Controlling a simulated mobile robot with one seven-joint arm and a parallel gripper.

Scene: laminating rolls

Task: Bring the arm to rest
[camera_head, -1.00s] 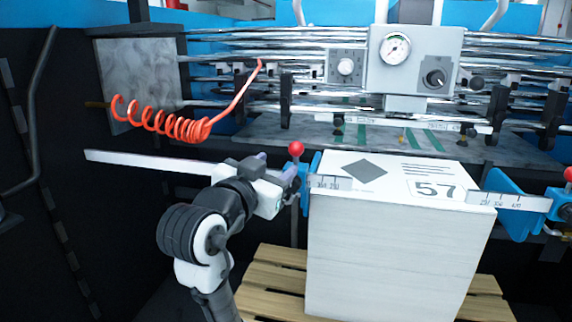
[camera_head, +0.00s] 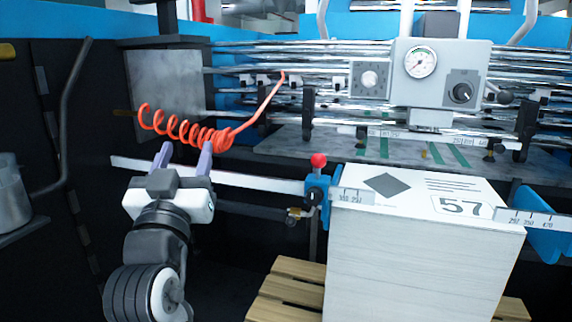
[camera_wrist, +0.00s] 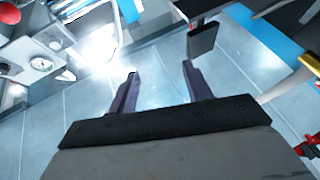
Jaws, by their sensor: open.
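My gripper (camera_head: 183,158) is raised left of the paper stack in the head view, its two grey-violet fingers pointing up and apart. Nothing is between them. In the wrist view the open fingers (camera_wrist: 158,85) also show empty, with machine parts and a tiled surface behind. The orange coiled hose (camera_head: 185,130) hangs just behind the fingertips; I cannot tell whether they touch it.
The white paper stack (camera_head: 420,265) marked 57 stands on a wooden pallet (camera_head: 285,290). A blue side guide with a red knob (camera_head: 318,160) is at its left edge. A white rail (camera_head: 255,182) runs behind my gripper. A gauge panel (camera_head: 440,75) is above. A grey container (camera_head: 12,195) is at far left.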

